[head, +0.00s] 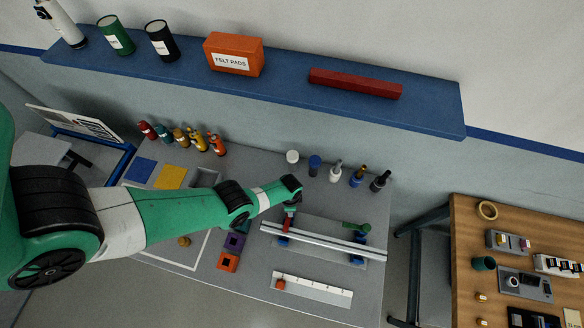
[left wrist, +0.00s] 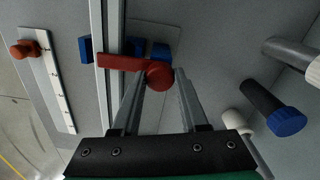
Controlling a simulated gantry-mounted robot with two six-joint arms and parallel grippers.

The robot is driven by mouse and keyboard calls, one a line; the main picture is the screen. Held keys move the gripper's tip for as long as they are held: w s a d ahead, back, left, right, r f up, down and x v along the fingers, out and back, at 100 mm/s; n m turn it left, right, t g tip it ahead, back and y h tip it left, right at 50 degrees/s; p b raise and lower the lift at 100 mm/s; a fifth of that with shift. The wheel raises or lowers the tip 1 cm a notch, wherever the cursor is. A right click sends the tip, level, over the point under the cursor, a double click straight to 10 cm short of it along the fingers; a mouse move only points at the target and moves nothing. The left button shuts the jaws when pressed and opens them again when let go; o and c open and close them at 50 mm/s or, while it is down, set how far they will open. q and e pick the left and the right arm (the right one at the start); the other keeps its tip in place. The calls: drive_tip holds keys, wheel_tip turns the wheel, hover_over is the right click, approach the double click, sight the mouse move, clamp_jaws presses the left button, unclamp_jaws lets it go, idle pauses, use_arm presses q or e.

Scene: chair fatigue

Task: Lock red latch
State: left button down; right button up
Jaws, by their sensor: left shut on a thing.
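The red latch (head: 288,224) is at the left end of the fixture with the pale metal rails (head: 325,240). In the left wrist view, the red latch (left wrist: 159,74) has a round hub with a flat arm reaching left across the rail (left wrist: 104,80). My left gripper (head: 289,210) comes down on it from above. In the wrist view its two fingers (left wrist: 158,84) lie on either side of the round hub, shut on it. In the head view the gripper partly hides the latch. My right gripper is in neither view.
A green latch (head: 356,227) is at the rail's right end. A white ruler strip (head: 312,291) lies in front. Small bottles (head: 335,171) stand behind the fixture. A blue shelf (head: 290,88) spans the wall above. A wooden table (head: 465,255) stands at right.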

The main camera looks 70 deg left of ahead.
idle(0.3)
use_arm(q)
drive_tip(key=shift+c, duration=2.2)
unclamp_jaws()
drive_tip(key=shift+r, duration=0.1)
